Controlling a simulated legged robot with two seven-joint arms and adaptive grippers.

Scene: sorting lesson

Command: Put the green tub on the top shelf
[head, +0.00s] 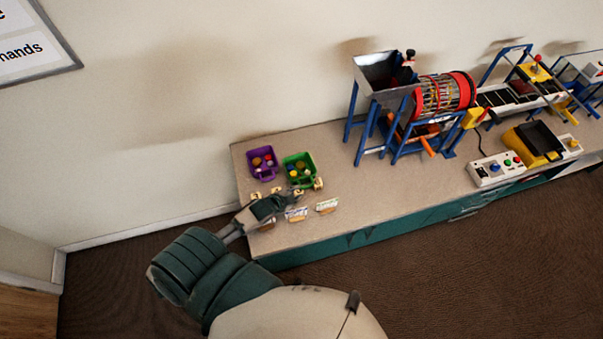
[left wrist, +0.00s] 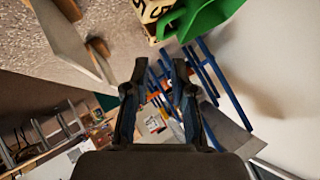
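The green tub (head: 303,181) stands on the left end of the long counter (head: 350,215) with small coloured pieces in it. Part of it also shows at the top of the left wrist view (left wrist: 207,17). My left gripper (head: 291,194) is just in front of the tub, low over the counter. In the left wrist view its two fingers (left wrist: 160,68) are apart with nothing between them, and the tub is beyond and to the side of the tips. No shelf can be clearly made out. My right gripper is not in view.
A purple tub (head: 264,177) stands left of the green one. Small white labelled cards (head: 327,205) lie near the counter's front edge. A blue-framed machine with a red drum (head: 462,88) and a control box (head: 497,170) stand farther right. Counter space between is clear.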

